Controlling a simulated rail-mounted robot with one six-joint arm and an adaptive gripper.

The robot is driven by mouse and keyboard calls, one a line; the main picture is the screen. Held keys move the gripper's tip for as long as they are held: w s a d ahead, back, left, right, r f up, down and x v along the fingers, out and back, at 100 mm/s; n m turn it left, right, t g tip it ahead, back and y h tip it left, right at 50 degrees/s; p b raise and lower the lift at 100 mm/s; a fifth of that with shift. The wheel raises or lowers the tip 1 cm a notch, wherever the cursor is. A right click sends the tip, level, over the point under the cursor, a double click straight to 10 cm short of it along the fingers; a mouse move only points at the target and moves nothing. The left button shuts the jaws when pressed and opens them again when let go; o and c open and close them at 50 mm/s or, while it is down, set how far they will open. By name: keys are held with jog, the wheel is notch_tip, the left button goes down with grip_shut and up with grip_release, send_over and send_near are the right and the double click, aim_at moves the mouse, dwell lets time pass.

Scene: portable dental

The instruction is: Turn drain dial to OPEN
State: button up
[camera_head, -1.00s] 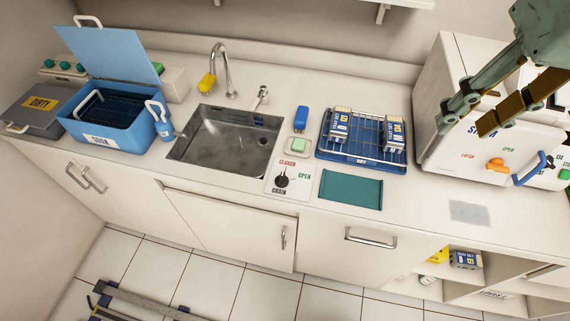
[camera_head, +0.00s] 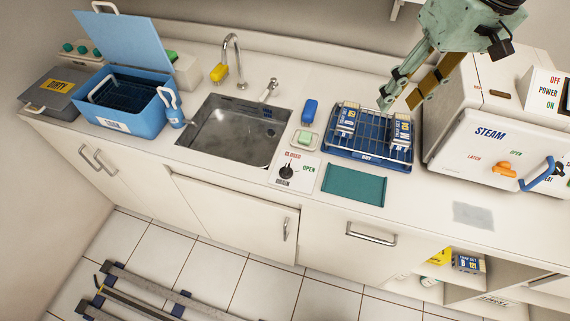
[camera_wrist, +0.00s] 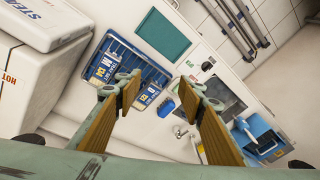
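The drain dial (camera_head: 286,172) is a small dark knob on a white plate (camera_head: 304,180) at the counter's front, just right of the sink. The plate reads CLOSED above the knob, OPEN to its right and DRAIN below. The knob's pointer appears to point up toward CLOSED, but it is small. The dial also shows in the wrist view (camera_wrist: 207,66), above and beyond the right finger. My gripper (camera_head: 398,103) is open and empty, high over the back of the blue rack, well right of the dial. Its two fingers stand apart in the wrist view (camera_wrist: 160,90).
The blue rack (camera_head: 343,154) with packets and the teal mat (camera_head: 354,185) lie right of the dial. The sink (camera_head: 232,137) is left; the steam unit (camera_head: 485,150) is right.

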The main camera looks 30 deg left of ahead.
jog(key=s+a+f+n+h, duration=0.1)
jog(key=s+a+f+n, duration=0.35)
jog(key=a, duration=0.55)
jog(key=n+h, duration=0.2)
jog(key=n, duration=0.5)
send_over(286, 170)
jog(key=w, duration=0.1)
notch_tip(286, 170, down, 7)
jog(key=shift+s+a+f, duration=0.15)
jog(key=shift+s+a, duration=0.15)
jog(key=shift+a, duration=0.25)
jog(key=shift+d+f+b, duration=0.1)
jog(key=shift+f+b, duration=0.8)
jog(key=shift+f, duration=6.2)
jog(key=c, duration=0.8)
